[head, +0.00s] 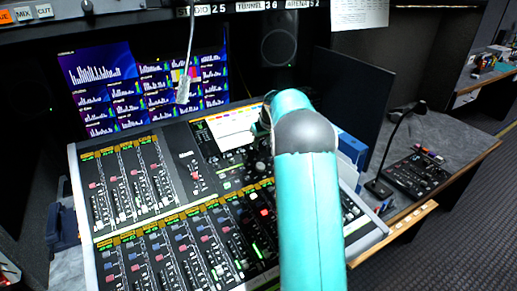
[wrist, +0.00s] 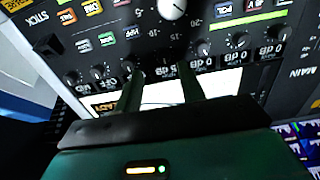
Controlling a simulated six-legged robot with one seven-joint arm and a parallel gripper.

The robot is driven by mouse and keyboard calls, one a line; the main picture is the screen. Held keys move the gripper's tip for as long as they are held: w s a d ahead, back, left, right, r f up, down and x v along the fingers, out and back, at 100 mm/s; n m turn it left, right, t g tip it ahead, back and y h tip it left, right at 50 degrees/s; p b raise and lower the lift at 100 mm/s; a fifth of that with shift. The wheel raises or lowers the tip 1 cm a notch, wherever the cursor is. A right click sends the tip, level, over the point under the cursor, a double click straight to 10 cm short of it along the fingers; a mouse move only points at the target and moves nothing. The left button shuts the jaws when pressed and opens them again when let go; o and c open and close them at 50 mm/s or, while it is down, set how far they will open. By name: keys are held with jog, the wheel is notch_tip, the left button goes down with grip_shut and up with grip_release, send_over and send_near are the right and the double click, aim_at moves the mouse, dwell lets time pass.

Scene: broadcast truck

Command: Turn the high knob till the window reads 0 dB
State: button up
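In the wrist view the picture is upside down and my gripper (wrist: 160,70) reaches to the console (wrist: 110,50). Its two fingers are apart, with a gap between the tips. The tips are at a row of small black knobs with little dB windows. A window (wrist: 168,71) shows between the fingers, but its figure is too small and partly covered to read surely. Any knob between the tips cannot be made out clearly. The windows to its right, such as this one (wrist: 236,57), seem to read 0 dB.
A large pale knob (wrist: 172,8) and coloured lit buttons (wrist: 92,8) lie near the fingers. In the head view, fader strips (head: 130,180) fill the console's left, a screen with graphs (head: 145,85) stands behind, and a gooseneck microphone (head: 395,150) stands on the right desk.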

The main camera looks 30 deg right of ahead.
aim_at(258, 150)
jog(key=x, duration=0.5)
jog(key=shift+w+a+r, duration=0.1)
jog(key=shift+w+a, duration=0.05)
jog(key=shift+a, duration=0.15)
jog(key=shift+r, duration=0.1)
grip_shut()
jog(key=shift+m, duration=2.8)
